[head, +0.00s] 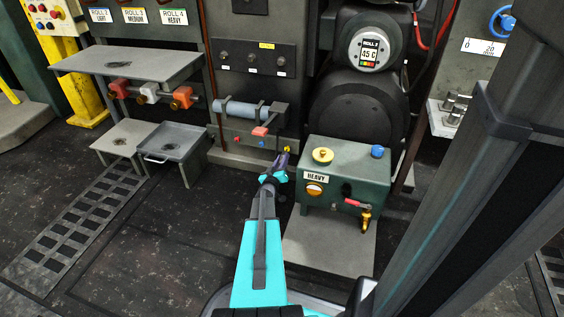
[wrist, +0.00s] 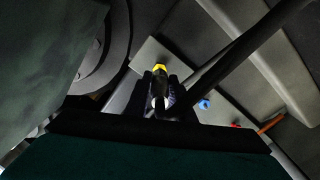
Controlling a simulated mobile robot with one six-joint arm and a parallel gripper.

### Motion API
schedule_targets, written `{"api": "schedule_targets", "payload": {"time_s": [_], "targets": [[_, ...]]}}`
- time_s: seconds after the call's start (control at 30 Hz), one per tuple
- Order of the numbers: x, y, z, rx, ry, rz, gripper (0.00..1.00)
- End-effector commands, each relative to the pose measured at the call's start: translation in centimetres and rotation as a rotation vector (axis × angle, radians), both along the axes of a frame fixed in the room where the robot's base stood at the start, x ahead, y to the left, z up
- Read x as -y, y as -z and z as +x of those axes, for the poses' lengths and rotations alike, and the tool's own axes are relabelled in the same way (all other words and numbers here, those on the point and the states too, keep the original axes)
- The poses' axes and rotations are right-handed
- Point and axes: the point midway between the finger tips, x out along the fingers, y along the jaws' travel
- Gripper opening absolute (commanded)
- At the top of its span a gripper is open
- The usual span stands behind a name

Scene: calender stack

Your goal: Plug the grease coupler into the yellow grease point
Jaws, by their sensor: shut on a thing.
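My gripper (head: 281,166) is at the end of my teal arm, low in front of the machine base. It is shut on the grease coupler, seen as a pale, partly hidden piece (wrist: 158,101) between the dark fingers (wrist: 160,90) in the wrist view. The yellow grease point (head: 287,149) is just beyond the fingertips. In the wrist view the yellow point (wrist: 159,69) lines up straight ahead of the fingers. I cannot tell whether the coupler touches it. A blue point (head: 262,144) and a red point (head: 237,139) sit to its left in the head view.
The green HEAVY pump box (head: 345,180) stands close to the right of my gripper. A grey cylinder (head: 243,110) on a bracket is above the points. A metal tray (head: 175,142) and bench (head: 128,64) are at left. The floor (head: 150,245) left of my arm is clear.

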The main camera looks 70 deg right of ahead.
Motion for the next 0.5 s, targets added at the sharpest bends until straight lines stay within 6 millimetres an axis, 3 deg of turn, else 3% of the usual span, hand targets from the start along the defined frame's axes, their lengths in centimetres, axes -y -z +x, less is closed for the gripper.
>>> {"api": "schedule_targets", "payload": {"time_s": [0.5], "targets": [[0.83, -0.06, -0.09, -0.001, 0.002, -0.001, 0.0]]}}
